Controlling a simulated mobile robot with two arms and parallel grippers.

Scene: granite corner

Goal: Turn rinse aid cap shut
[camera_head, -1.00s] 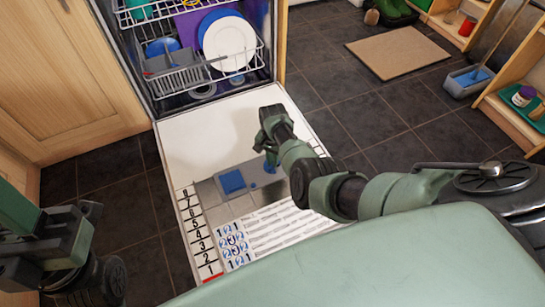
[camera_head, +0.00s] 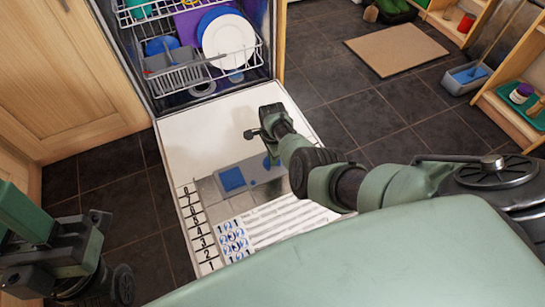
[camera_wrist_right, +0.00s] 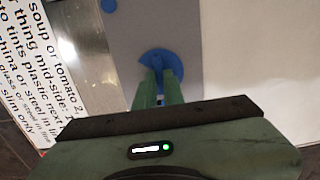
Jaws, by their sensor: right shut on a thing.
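The rinse aid cap (camera_wrist_right: 160,65) is a round blue cap on the grey dispenser panel (camera_wrist_right: 125,35) of the open dishwasher door. In the right wrist view, the two green fingers of my right gripper (camera_wrist_right: 158,90) are shut on the cap's raised middle grip. The fingers hide part of the cap. In the head view a blue edge of the cap (camera_head: 267,163) shows beside my right arm, which hides the rest. My left gripper (camera_head: 85,245) is at the left edge, away from the door; its fingers cannot be made out.
The panel also carries a square blue lid (camera_head: 232,179) and a small blue dot (camera_head: 253,184). The open door (camera_head: 195,135) lies flat with printed text on it. The lower rack (camera_head: 180,80) with plates is behind.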

